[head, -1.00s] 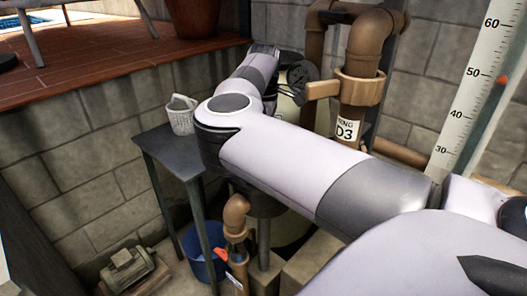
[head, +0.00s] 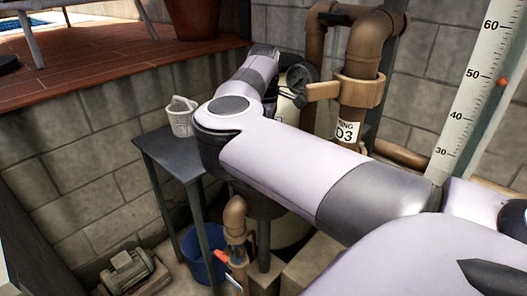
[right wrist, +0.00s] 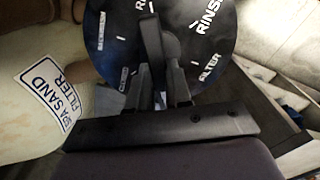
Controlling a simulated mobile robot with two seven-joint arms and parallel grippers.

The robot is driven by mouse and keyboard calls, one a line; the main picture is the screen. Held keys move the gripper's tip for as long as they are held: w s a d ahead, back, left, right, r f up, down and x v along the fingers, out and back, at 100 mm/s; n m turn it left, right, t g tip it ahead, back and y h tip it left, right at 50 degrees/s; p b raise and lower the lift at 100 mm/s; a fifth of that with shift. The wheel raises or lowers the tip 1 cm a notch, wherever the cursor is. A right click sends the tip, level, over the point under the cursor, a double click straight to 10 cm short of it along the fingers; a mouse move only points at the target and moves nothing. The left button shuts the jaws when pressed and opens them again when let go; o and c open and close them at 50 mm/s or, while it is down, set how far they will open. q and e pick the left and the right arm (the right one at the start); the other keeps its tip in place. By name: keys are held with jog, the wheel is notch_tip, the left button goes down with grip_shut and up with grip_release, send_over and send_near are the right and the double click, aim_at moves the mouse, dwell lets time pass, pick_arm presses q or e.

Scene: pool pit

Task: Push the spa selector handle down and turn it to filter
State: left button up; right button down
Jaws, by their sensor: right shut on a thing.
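In the right wrist view, the spa selector handle (right wrist: 151,38) is a dark bar lying across a round dark dial (right wrist: 115,40). The dial has white lettering; "RINSE" is at the upper right and "FILTER" is lower, right of the handle. My right gripper (right wrist: 160,88) is shut on the near end of the handle. The cream tank (right wrist: 30,130) beside it bears a label ending in "SAND FILTER". My left gripper is not in view.
Brown pipes (head: 362,60) and a dark gauge (head: 299,77) stand just behind my right arm. A dark table (head: 165,150) with a white basket (head: 181,115) is at left. A blue bucket (head: 200,262) and a pump (head: 128,270) are on the floor.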

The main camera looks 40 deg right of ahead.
jog(key=shift+f, duration=0.55)
jog(key=n+b, duration=0.1)
jog(key=n, duration=0.4)
jog(key=shift+n, duration=0.3)
jog(key=n, duration=0.6)
jog(key=c, duration=0.9)
grip_release()
jog(key=shift+r, duration=0.2)
